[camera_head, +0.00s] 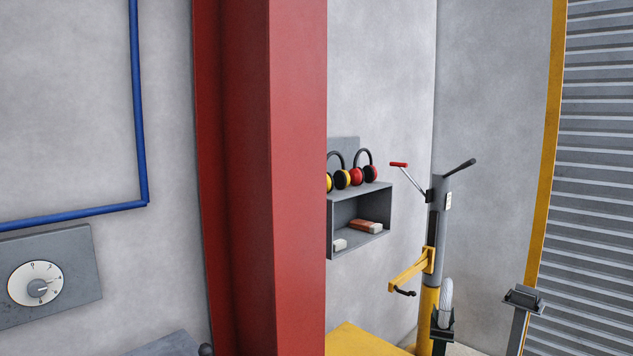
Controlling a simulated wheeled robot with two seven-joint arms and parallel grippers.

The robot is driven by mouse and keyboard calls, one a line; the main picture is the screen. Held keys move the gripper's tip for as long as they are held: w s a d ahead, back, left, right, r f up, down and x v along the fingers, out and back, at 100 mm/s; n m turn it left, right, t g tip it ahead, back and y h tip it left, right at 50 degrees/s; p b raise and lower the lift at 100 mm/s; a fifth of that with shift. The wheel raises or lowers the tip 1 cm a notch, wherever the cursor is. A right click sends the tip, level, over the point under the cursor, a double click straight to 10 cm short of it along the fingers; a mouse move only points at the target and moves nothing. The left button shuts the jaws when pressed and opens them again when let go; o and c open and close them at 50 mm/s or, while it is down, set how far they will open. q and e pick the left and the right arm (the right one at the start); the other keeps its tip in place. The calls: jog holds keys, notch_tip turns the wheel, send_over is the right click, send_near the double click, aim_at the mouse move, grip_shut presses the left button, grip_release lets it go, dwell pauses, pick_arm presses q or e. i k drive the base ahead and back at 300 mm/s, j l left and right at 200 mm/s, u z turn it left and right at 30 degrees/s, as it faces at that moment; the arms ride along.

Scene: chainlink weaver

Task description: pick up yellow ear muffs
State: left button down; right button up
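The yellow ear muffs (341,179) stand on top of a grey wall shelf (345,197), with the black headband arching upward. Their left part is hidden behind the red column. A pair of red ear muffs (356,176) stands close beside them on the right, also with a black headband. Neither of my grippers can be made out in the head view.
A wide red column (297,180) stands in front of the shelf's left side. A yellow surface (365,341) lies below.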

aim_at(342, 179)
jog(key=i+l, duration=0.1)
jog(key=l, duration=0.35)
jog(key=i+u, duration=0.1)
jog(key=u, duration=0.4)
jog(key=i+l+u, duration=0.15)
jog(key=l+u, duration=0.2)
jog(key=i+l+u, duration=0.15)
jog(key=u, duration=0.2)
jog(key=l+u, duration=0.3)
jog(key=l, duration=0.15)
jog(key=i, duration=0.05)
